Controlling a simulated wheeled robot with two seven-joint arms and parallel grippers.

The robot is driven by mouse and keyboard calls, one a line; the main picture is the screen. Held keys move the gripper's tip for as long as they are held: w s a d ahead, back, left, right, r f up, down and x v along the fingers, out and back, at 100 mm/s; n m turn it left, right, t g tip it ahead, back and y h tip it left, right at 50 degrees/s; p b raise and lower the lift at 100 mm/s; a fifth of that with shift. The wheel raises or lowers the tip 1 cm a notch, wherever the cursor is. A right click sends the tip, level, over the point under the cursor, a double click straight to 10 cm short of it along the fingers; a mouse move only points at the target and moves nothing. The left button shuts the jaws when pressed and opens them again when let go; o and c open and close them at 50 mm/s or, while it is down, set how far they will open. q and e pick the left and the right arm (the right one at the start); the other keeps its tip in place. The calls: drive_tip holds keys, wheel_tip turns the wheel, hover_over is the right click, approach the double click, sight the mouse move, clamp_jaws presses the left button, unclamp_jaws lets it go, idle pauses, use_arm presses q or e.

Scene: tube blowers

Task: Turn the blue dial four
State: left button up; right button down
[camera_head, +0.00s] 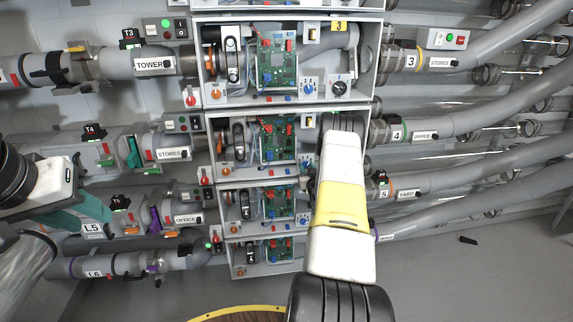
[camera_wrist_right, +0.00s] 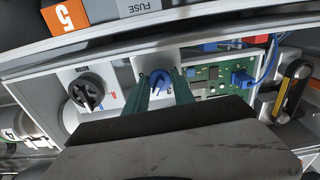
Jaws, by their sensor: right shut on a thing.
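The blue dial four (camera_wrist_right: 160,80) shows in the right wrist view, on a white panel in the unit. My right gripper (camera_wrist_right: 161,88) has its two green fingers on either side of the dial and is shut on it. In the head view my right arm (camera_head: 340,205) reaches up over the fourth unit (camera_head: 215,135) and hides much of its right part, including the fingertips. My left gripper (camera_head: 85,212) is at the left edge in the head view, away from the dials, near the L5 pipe; its finger opening is not clear.
In the right wrist view a black knob (camera_wrist_right: 86,91) sits left of the dial, and a green circuit board (camera_wrist_right: 215,80) sits right of it. An orange 5 label (camera_wrist_right: 66,16) is above. In the head view, similar units stand above and below, with pipes (camera_head: 480,120) on both sides.

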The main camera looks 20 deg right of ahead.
drive_tip(key=shift+n, duration=1.4)
drive_tip(key=c, duration=1.1)
unclamp_jaws()
drive_tip(key=shift+o, duration=0.2)
drive_tip(key=v, duration=0.8)
drive_tip(key=shift+w+r, duration=0.1)
drive_tip(key=shift+w, duration=0.05)
